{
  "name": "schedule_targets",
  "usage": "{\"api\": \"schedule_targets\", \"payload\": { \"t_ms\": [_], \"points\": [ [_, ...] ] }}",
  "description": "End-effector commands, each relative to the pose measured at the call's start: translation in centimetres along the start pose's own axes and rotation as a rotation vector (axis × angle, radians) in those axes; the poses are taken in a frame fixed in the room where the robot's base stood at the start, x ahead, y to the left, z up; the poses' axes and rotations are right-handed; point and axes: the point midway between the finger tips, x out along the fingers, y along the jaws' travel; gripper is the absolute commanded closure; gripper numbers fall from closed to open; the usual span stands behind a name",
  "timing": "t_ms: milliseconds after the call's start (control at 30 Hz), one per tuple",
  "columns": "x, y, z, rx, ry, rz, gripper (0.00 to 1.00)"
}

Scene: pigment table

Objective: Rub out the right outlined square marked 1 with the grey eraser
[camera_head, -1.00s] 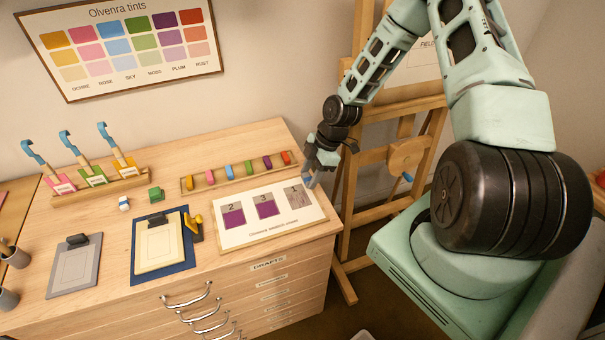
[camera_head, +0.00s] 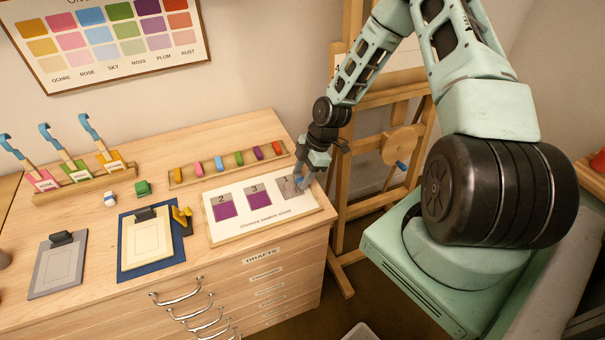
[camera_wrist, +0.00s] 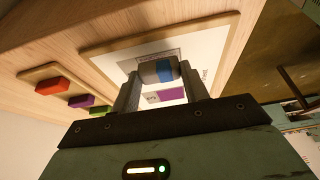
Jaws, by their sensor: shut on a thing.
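The white board (camera_head: 262,228) lies at the right of the drawer top, with purple squares marked 2 (camera_head: 225,211) and 3 (camera_head: 257,198). The square marked 1 (camera_head: 286,187) is at its right end, with brownish-grey marking on its visible part. My gripper (camera_head: 303,183) is over this square and hides part of it. In the wrist view my gripper (camera_wrist: 161,76) is shut on the grey eraser (camera_wrist: 149,72), which has a blue band. The eraser is at the square; whether it touches the surface I cannot tell.
A rack of coloured blocks (camera_head: 228,165) lies just behind the board. A wooden easel (camera_head: 345,205) stands close on the right.

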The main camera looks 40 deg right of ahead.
Motion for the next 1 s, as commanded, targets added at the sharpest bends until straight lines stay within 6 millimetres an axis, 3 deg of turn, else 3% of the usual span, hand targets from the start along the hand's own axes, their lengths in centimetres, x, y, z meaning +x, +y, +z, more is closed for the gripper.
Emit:
{"api": "schedule_targets", "payload": {
  "t_ms": [1000],
  "points": [
    [1.4, 0.0, 0.6, 0.000, 0.000, 0.000, 0.74]
  ]
}}
